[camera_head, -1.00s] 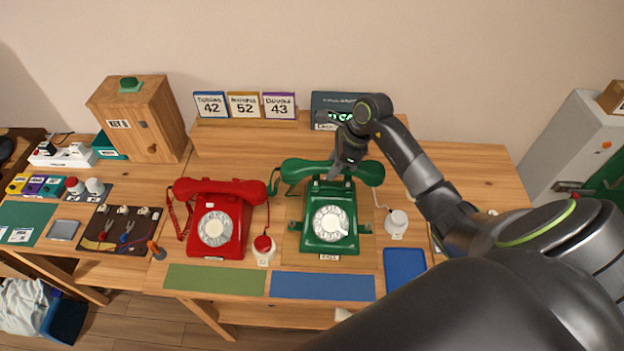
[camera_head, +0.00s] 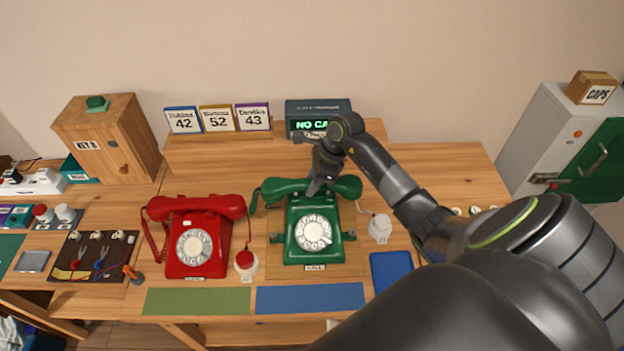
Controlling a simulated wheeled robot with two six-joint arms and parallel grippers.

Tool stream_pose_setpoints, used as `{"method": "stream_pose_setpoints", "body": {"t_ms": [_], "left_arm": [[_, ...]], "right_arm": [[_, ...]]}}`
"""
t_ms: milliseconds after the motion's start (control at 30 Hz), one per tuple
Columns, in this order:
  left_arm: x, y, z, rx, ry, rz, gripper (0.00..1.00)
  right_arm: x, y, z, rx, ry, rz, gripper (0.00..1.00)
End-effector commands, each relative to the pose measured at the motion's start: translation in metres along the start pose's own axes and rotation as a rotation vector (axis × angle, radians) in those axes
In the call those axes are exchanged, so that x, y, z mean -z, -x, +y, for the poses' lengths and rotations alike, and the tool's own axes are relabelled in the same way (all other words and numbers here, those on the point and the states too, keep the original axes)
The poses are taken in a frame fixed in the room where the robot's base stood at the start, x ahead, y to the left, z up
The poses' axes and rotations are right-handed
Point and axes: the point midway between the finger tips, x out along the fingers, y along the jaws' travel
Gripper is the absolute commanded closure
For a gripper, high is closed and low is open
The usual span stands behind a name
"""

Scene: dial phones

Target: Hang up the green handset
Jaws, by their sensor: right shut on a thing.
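The green handset (camera_head: 285,187) lies crosswise at the top of the green dial phone (camera_head: 313,252), over its cradle. It looks level and very close to the cradle; I cannot tell whether it rests there. My right gripper (camera_head: 317,184) comes down from above and behind and is shut on the handset near its middle, hiding part of the grip. The green cord (camera_head: 254,203) hangs from the handset's left end. My left gripper is not in view.
A red phone (camera_head: 196,243) with its handset on stands to the left. A red-topped button (camera_head: 245,262) and a white one (camera_head: 380,228) flank the green phone. A display box (camera_head: 318,107) stands behind. Green and blue mats (camera_head: 310,297) lie in front.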

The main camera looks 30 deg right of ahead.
Motion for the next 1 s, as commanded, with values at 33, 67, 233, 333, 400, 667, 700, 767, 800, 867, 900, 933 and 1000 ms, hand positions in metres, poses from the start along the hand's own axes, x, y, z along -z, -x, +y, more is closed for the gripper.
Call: {"method": "stream_pose_setpoints", "body": {"t_ms": [33, 67, 233, 333, 400, 667, 700, 767, 800, 867, 900, 933, 1000], "left_arm": [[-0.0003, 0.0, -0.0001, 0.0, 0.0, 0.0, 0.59], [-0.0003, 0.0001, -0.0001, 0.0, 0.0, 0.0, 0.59], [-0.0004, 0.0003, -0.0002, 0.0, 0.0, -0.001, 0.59], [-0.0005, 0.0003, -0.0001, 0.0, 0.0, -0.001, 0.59], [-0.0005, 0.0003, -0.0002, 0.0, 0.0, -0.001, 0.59], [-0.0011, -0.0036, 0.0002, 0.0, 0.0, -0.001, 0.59], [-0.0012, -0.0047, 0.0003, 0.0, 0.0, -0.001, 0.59], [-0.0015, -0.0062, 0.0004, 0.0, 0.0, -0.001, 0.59], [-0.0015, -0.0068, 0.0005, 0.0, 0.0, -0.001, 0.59], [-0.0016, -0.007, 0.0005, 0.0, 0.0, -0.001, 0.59], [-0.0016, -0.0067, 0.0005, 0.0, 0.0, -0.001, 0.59], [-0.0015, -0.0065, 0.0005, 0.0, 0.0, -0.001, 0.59], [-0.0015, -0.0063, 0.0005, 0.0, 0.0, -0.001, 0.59]], "right_arm": [[-0.0005, 0.0001, -0.0003, 0.001, 0.001, -0.001, 1.0], [-0.0005, 0.0002, -0.0003, 0.001, 0.001, -0.001, 1.0], [-0.0007, 0.0004, -0.0002, 0.001, 0.001, -0.001, 1.0], [-0.0007, 0.0005, -0.0002, 0.001, 0.001, -0.001, 1.0], [-0.0007, 0.0005, -0.0002, 0.001, 0.001, -0.001, 1.0], [-0.0004, -0.0005, -0.0001, 0.001, 0.001, -0.001, 1.0], [-0.0004, -0.0006, -0.0001, 0.001, 0.001, -0.001, 1.0], [-0.0005, -0.0006, 0.0, 0.001, 0.001, -0.001, 1.0], [-0.0006, -0.0004, 0.0, 0.001, 0.001, -0.001, 1.0], [-0.0009, 0.0001, 0.0001, 0.001, 0.001, -0.001, 1.0], [-0.001, 0.0004, 0.0001, 0.001, 0.001, -0.001, 1.0], [-0.0011, 0.0005, 0.0001, 0.001, 0.001, -0.001, 1.0], [-0.0011, 0.0007, 0.0001, 0.001, 0.001, -0.001, 1.0]]}}
